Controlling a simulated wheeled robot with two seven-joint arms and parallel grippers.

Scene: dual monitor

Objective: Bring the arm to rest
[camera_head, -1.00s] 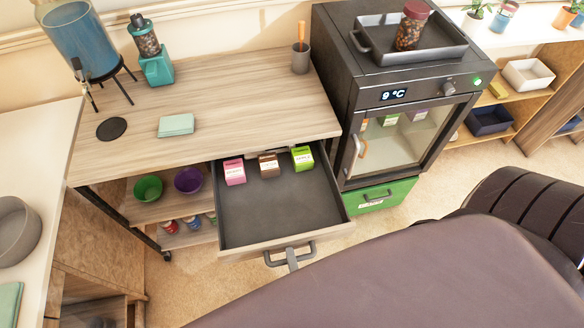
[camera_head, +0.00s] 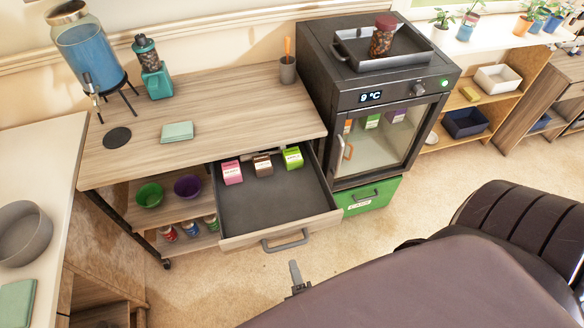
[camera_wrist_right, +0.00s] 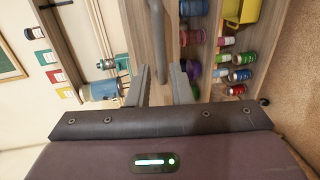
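My right arm (camera_head: 430,290) reaches in from the lower right. Its gripper (camera_head: 295,276) is just in front of the open drawer's handle (camera_head: 286,241), apart from it; only a small part of the gripper shows past the arm. In the right wrist view my right gripper (camera_wrist_right: 161,78) has its two fingers spread with nothing between them, and the handle (camera_wrist_right: 159,45) lies beyond the tips. The drawer (camera_head: 270,205) stands pulled out and holds a pink box (camera_head: 232,172), a brown box (camera_head: 263,165) and a green box (camera_head: 293,157). My left gripper is not in view.
The drawer juts out under the wooden counter (camera_head: 220,110). A small dark fridge (camera_head: 375,100) stands at its right, with a green drawer (camera_head: 368,197) below. A white counter (camera_head: 45,150) is at the left. Open floor (camera_head: 210,285) lies in front.

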